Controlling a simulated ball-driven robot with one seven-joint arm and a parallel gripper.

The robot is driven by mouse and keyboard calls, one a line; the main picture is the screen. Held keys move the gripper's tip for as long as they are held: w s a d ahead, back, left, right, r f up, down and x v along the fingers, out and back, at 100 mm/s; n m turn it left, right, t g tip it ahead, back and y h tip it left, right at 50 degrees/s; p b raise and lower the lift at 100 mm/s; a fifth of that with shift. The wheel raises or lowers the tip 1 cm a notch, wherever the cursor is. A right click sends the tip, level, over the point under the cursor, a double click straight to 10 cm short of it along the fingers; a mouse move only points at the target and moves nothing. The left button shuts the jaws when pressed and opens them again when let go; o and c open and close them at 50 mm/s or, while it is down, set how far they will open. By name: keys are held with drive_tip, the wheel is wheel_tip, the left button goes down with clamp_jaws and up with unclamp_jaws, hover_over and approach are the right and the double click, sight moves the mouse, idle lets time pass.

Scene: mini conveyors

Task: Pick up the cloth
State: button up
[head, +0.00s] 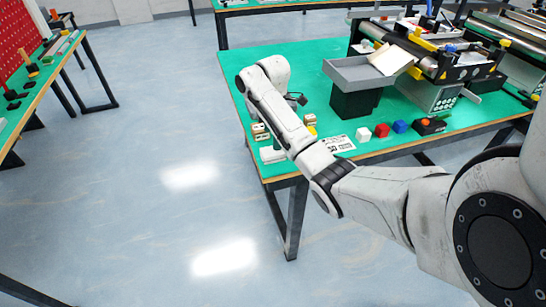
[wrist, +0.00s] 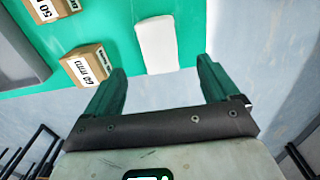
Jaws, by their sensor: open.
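A white, folded-looking piece, which I take to be the cloth (wrist: 156,42), lies on the green table top near its edge in the wrist view. In the head view the cloth (head: 269,154) is at the table's front left corner, partly beside my forearm. My gripper (wrist: 161,68) is open and empty. Its two green fingers stand apart, with the cloth ahead of the gap between them and apart from them. In the head view my forearm hides the fingers.
Small labelled boxes (wrist: 88,65) stand left of the cloth in the wrist view. White, red (head: 382,131) and blue cubes line the front edge. A grey tray (head: 352,76) on a dark stand and conveyors are behind. Open floor lies left.

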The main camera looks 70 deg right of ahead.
sight(273, 154)
drive_tip(key=shift+d+f+p, duration=0.1)
drive_tip(key=shift+f+p, duration=0.45)
drive_tip(key=shift+f, duration=3.45)
drive_tip(key=shift+c, duration=0.4)
drive_tip(key=c, duration=1)
drive_tip(key=shift+r, duration=0.1)
